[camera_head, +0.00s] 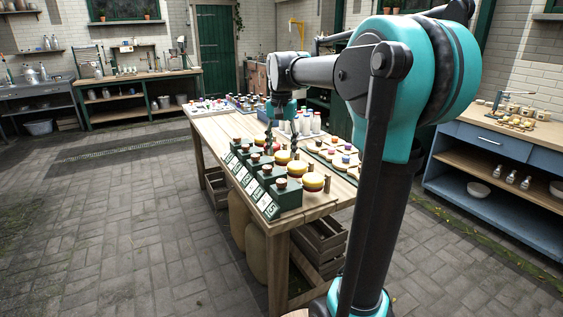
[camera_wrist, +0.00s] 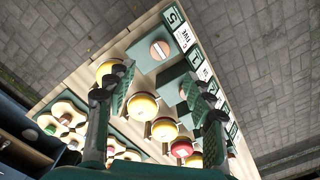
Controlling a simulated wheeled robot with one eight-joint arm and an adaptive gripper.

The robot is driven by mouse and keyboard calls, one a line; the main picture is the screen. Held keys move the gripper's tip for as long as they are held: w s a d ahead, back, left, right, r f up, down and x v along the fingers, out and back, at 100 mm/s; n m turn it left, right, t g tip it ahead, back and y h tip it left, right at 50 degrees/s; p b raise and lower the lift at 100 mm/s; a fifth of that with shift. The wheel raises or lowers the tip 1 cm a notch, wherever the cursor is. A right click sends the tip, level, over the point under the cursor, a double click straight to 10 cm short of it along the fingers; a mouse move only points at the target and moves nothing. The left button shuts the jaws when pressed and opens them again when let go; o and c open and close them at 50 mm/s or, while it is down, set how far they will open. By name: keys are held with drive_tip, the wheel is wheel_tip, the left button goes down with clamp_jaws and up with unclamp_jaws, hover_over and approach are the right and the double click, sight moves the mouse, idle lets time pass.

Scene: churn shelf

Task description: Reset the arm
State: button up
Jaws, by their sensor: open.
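My arm reaches out over the wooden table (camera_head: 325,204). My gripper (camera_head: 279,146) points down above the tabletop, near the far end of the row of green boxes. In the wrist view my gripper (camera_wrist: 160,90) has its two fingers spread apart. Nothing is held between them. Below the fingers, yellow round-topped pieces with dark red bands (camera_wrist: 142,106) stand in a line, apart from the fingers as far as I can tell. Part of the tabletop behind my arm is hidden.
Green boxes (camera_head: 284,198) with knobs and number labels line the table's left edge. A wooden tray (camera_head: 350,171) of small round items lies to the right. White bottles (camera_head: 305,124) stand behind. A blue shelf unit (camera_head: 478,143) is at right. The paved floor at left is open.

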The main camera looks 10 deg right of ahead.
drive_tip(key=shift+r, duration=0.6)
drive_tip(key=s+d+f+n+t, duration=0.2)
drive_tip(key=s+f, duration=0.8)
drive_tip(key=f, duration=0.3)
drive_tip(key=s+d+f+n+t, duration=0.2)
drive_tip(key=s+f+n, duration=0.1)
drive_tip(key=s+f, duration=0.8)
wheel_tip(320, 180, down, 3)
drive_tip(key=shift+s+d+f+n, duration=0.15)
drive_tip(key=shift+s+f+n, duration=0.05)
drive_tip(key=shift+s+n, duration=0.1)
drive_tip(key=shift+w, duration=0.1)
